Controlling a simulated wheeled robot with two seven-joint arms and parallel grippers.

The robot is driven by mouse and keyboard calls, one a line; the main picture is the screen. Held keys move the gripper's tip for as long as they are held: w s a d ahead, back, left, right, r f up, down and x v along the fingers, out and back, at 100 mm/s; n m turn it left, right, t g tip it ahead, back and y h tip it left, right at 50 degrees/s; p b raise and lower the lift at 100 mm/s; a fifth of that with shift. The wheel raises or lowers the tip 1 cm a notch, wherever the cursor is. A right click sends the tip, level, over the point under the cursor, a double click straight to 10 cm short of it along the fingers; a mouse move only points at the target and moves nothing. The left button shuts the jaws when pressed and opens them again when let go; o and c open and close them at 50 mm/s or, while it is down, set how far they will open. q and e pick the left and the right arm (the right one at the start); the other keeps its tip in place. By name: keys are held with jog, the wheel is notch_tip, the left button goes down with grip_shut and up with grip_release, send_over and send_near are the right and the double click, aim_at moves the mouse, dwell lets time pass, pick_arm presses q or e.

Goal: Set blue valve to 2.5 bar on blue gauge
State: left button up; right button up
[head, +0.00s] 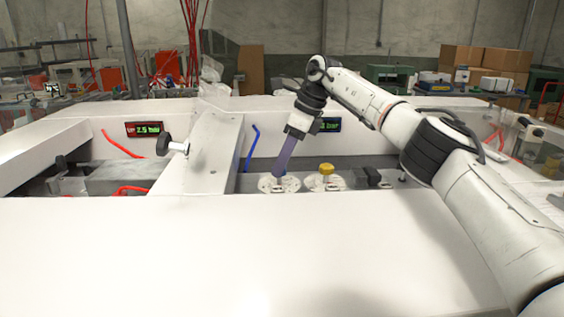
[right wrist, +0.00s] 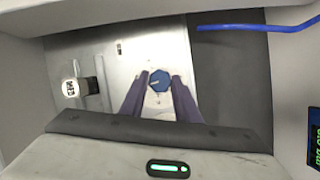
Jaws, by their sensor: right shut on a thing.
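The blue valve (right wrist: 159,81) is a small faceted blue knob with a pale pointer mark, in the middle of the right wrist view. My right gripper (right wrist: 158,90) points down over it, with its purple fingers on either side, shut on it. In the head view the right gripper (head: 279,174) reaches down to a white round dial plate (head: 279,186); the knob is mostly hidden there. The digital gauge (head: 332,125) behind the gripper is partly covered by my arm; "bar" shows, but the full reading does not. My left gripper is not in view.
A yellow knob (head: 326,168) on its own dial stands just right of the gripper. A blue hose (head: 251,148) stands to its left. A red-labelled gauge (head: 144,129) farther left reads 2.5 bar. White panel walls surround the recess.

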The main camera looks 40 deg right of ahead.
jog(key=shift+n, duration=0.7)
jog(key=o, duration=1)
jog(key=shift+o, duration=0.2)
jog(key=shift+d+r, duration=0.1)
